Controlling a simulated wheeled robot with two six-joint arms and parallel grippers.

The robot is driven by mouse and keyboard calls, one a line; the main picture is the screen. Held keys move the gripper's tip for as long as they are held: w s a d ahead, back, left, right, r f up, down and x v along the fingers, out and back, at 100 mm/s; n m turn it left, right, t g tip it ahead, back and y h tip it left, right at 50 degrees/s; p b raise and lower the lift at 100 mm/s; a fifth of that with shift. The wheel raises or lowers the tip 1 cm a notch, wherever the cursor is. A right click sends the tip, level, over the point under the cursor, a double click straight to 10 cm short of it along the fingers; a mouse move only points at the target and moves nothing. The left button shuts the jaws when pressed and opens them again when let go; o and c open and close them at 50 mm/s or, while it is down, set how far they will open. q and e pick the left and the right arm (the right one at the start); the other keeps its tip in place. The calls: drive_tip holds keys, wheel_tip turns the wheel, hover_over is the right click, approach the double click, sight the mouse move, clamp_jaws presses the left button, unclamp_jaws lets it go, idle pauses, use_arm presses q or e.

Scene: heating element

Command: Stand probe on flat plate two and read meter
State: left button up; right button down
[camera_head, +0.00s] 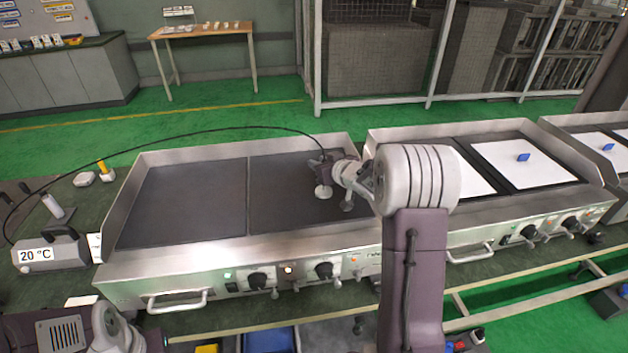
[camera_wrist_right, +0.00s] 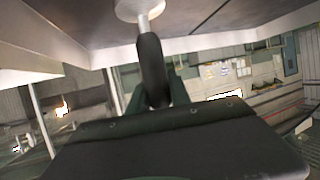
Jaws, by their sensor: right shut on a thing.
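The probe has a round pale disc foot (camera_head: 323,191) and a black handle, clear in the right wrist view (camera_wrist_right: 152,70). My right gripper (camera_head: 326,167) is shut on the handle, and the foot points down over the right dark plate (camera_head: 285,190) of the near griddle. The foot is at or very close to the plate; I cannot tell whether it touches. A black cable (camera_head: 230,128) arcs from the probe to the meter (camera_head: 50,251) at the left, whose display reads 20 °C. My left gripper is out of view; only part of that arm shows at the lower left.
The left dark plate (camera_head: 185,203) is bare. Raised steel walls edge the griddle, with knobs and lit lamps (camera_head: 289,270) on its front. A second griddle at the right holds white sheets (camera_head: 525,165) with a blue object (camera_head: 523,157). Small tools lie at the left.

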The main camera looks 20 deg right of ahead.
drive_tip(key=w+f, duration=0.1)
drive_tip(key=f, duration=0.1)
drive_tip(key=w+f+b, duration=0.1)
drive_tip(key=f, duration=0.1)
drive_tip(key=w+f+b, duration=0.1)
drive_tip(key=f, duration=0.1)
drive_tip(key=shift+w, duration=0.3)
drive_tip(key=shift+f, duration=0.15)
drive_tip(key=c, duration=1.6)
unclamp_jaws()
drive_tip(key=shift+f, duration=0.1)
drive_tip(key=o, duration=0.4)
